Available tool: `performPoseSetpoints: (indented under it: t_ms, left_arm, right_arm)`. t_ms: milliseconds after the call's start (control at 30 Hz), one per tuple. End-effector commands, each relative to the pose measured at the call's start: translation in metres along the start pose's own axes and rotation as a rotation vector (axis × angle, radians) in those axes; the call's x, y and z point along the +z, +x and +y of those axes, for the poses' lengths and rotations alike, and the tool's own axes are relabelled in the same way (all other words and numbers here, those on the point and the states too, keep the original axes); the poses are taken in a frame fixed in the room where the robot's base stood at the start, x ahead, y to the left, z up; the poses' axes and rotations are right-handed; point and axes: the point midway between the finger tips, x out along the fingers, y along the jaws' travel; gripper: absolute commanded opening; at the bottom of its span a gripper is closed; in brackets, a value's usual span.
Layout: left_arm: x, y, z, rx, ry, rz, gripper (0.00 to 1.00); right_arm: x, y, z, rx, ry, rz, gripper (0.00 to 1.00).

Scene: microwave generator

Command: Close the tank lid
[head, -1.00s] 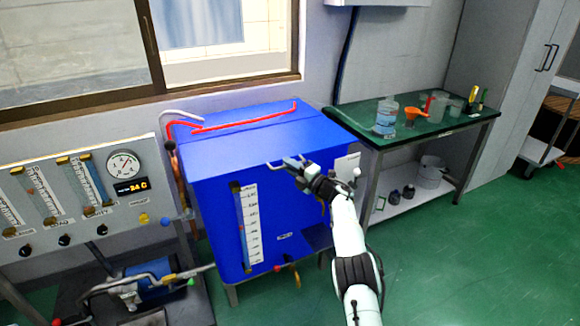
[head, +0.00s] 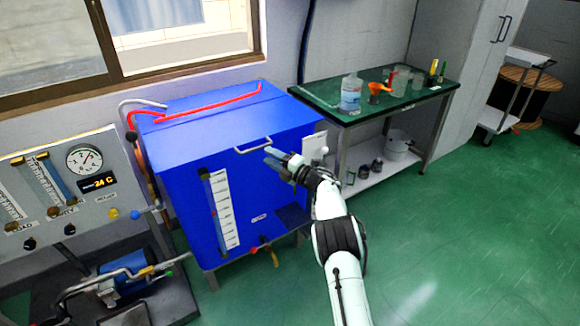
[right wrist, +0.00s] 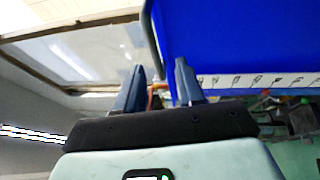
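The blue tank (head: 190,190) stands left of centre in the head view. Its lid (head: 215,115) lies flat over the top, with no gap that I can make out. A grey bar handle (head: 253,146) sits at the lid's front edge; it also shows in the right wrist view (right wrist: 150,40), beyond the fingers. My right gripper (head: 274,157) is just right of and below the handle, apart from it. In the right wrist view its fingers (right wrist: 158,80) are spread with nothing between them. My left gripper is out of view.
A red pipe (head: 210,102) runs over the lid's back. A gauge panel (head: 70,185) and a blue pump (head: 125,272) stand at left. A green-topped table (head: 420,92) with a bottle (head: 350,93) and beakers stands right of the tank. Green floor (head: 450,240) is clear at right.

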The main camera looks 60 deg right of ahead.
Motion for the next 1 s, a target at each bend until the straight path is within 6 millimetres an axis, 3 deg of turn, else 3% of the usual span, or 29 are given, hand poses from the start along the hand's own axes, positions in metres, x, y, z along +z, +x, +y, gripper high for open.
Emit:
performPoseSetpoints:
  t_ms: [200,400,1000]
  left_arm:
    - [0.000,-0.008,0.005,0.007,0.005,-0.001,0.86]
    - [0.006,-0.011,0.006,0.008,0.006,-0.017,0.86]
    - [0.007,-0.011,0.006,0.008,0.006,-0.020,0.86]
  right_arm:
    - [0.001,-0.044,0.000,-0.003,0.001,-0.004,0.38]
    - [0.000,-0.067,-0.001,-0.003,-0.001,-0.001,0.38]
    - [0.000,-0.072,-0.001,-0.003,0.000,-0.001,0.38]
